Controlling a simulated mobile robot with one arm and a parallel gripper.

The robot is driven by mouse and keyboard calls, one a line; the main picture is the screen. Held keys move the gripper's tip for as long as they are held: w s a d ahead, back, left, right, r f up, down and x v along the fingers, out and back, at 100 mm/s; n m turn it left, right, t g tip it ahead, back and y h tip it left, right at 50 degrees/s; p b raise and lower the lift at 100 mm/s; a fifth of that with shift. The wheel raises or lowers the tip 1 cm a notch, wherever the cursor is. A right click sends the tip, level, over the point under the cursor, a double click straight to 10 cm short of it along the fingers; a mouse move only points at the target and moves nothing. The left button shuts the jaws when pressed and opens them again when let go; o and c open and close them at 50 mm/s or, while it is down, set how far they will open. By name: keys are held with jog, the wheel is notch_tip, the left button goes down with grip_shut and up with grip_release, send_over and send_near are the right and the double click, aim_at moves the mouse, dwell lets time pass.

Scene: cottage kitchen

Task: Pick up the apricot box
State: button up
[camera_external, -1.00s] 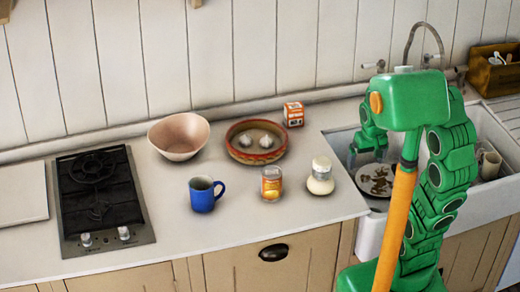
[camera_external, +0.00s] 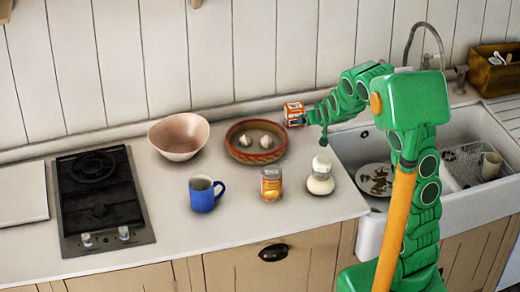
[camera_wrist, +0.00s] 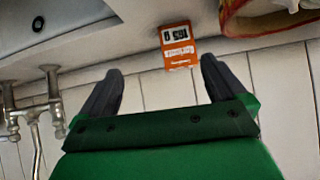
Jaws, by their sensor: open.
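The apricot box, a small orange and white carton (camera_external: 293,113), stands on the worktop near the back wall, just right of the patterned bowl. My gripper (camera_external: 313,117) is close to its right side in the external view. In the wrist view the box (camera_wrist: 178,46) appears upside down, just beyond my open fingertips (camera_wrist: 162,66) and right of the midline between them. Both dark fingers are apart with nothing held. The external view does not show clearly whether a finger touches the box.
The red patterned bowl (camera_external: 232,149) with pale bulbs is left of the box.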

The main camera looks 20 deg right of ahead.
aim_at(293, 106)
jog(key=w+t, duration=0.1)
jog(key=w, duration=0.1)
jog(key=w+a+f+t, duration=0.1)
jog(key=w, duration=0.2)
jog(key=w+a+f+t, duration=0.1)
jog(key=w, duration=0.2)
jog(key=shift+a, duration=0.1)
jog(key=shift+r+x, duration=0.2)
jog(key=shift+x, duration=3.75)
jog(key=shift+w+a, duration=0.1)
jog(key=shift+a, duration=0.05)
jog(key=shift+c, duration=0.3)
jog(key=shift+r, duration=0.1)
jog(key=c, duration=1.1)
